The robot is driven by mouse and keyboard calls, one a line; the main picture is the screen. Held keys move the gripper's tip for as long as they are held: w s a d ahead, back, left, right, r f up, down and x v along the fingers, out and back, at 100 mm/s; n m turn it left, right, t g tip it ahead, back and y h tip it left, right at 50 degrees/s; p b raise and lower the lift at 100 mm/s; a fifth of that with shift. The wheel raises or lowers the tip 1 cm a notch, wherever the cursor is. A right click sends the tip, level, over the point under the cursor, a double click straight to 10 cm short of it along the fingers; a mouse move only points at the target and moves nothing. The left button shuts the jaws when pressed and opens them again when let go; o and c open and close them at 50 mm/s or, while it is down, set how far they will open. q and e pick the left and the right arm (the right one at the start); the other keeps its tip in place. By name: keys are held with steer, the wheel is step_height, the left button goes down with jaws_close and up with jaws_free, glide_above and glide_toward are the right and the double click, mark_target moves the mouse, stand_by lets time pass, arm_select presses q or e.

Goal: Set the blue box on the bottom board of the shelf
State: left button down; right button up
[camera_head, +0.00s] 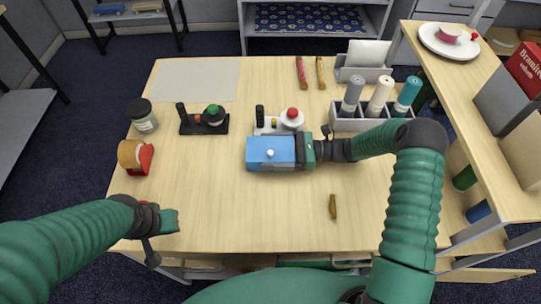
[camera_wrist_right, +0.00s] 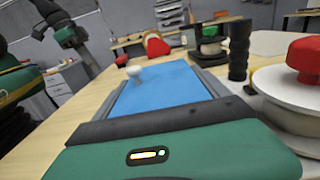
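The blue box (camera_head: 268,150) has a white knob on its top and is near the middle of the table. My right gripper (camera_head: 283,152) reaches it from the right, with grey fingers along its two opposite sides. In the right wrist view the blue box (camera_wrist_right: 165,85) fills the space between the fingers, and they look closed against it. Whether its underside touches the table is hidden. My left gripper (camera_head: 172,221) is over the near left table edge, apart from the box; its fingers are unclear. A wooden shelf unit (camera_head: 507,175) with lower boards stands at the right.
Right behind the box is a white stand with a red knob (camera_head: 292,113). A grey rack of bottles (camera_head: 345,125) is to the right, and a dark tray (camera_head: 190,128) with a green knob left. A small brown piece (camera_head: 332,206) lies in front.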

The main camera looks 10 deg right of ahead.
steer(key=c, duration=0.8)
steer(key=shift+r, duration=0.1)
